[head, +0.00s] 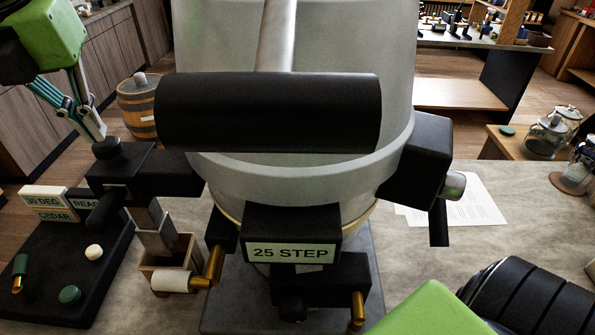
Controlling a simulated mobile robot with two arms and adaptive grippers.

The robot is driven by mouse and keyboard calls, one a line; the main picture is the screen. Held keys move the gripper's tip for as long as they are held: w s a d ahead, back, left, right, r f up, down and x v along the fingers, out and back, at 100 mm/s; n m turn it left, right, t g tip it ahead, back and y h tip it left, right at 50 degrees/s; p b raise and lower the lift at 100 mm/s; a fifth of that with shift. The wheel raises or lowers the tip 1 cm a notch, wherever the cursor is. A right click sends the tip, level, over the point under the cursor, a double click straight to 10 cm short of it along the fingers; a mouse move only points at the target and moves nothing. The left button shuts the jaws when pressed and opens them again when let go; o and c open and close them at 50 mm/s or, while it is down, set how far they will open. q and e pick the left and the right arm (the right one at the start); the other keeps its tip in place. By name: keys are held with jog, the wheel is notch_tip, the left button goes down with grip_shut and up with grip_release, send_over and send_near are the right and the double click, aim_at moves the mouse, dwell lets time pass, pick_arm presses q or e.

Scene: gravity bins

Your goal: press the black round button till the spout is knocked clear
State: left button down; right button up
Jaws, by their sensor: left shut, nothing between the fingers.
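A black round button (107,148) sits on top of a black housing (125,170) at the left of the big grey bin. My left gripper (98,136) comes down from the upper left, its fingers shut and empty. Its tips are right at the button in the picture; I cannot tell whether they touch it. A grey metal spout (153,230) slants down under the housing, its lower end over a small square wooden cup (180,250). My right gripper is out of view.
The grey bin (345,165) with a thick black bar (270,112) across its front fills the middle. A "25 STEP" label (292,253) is below. A dark board (55,265) with coloured pegs lies left. Papers (478,205) lie right. Glass jars (545,135) stand farther back.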

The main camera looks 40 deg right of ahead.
aim_at(101, 148)
pick_arm(q)
notch_tip(101, 148, up, 5)
jog(key=p, duration=0.4)
dwell(0.3)
